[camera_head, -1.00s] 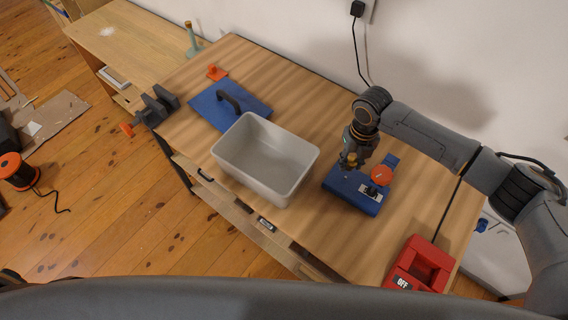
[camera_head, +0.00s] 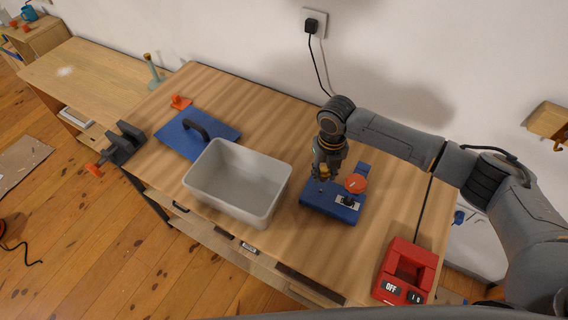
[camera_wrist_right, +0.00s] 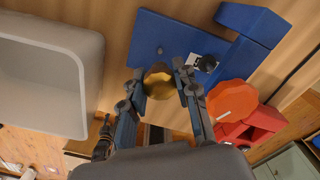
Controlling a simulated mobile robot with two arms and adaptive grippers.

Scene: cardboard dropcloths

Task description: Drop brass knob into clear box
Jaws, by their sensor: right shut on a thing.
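The brass knob (camera_head: 323,173) is between the fingers of my right gripper (camera_head: 324,170), just above the blue device on the table. In the right wrist view the knob (camera_wrist_right: 160,84) shows as a gold piece with my right gripper's fingers (camera_wrist_right: 161,86) closed on both sides of it. A light grey, open box (camera_head: 240,181) stands left of the gripper, and its inside looks empty. The box also shows at the left of the right wrist view (camera_wrist_right: 45,75); it looks opaque, not clear. My left gripper is not in view.
The blue device (camera_head: 332,204) has an orange-red round knob (camera_head: 355,184) and a dark switch. A red box marked OFF (camera_head: 407,271) is at the front right. A blue panel with a black handle (camera_head: 196,134) lies behind the box. A vise (camera_head: 124,143) is at the left edge.

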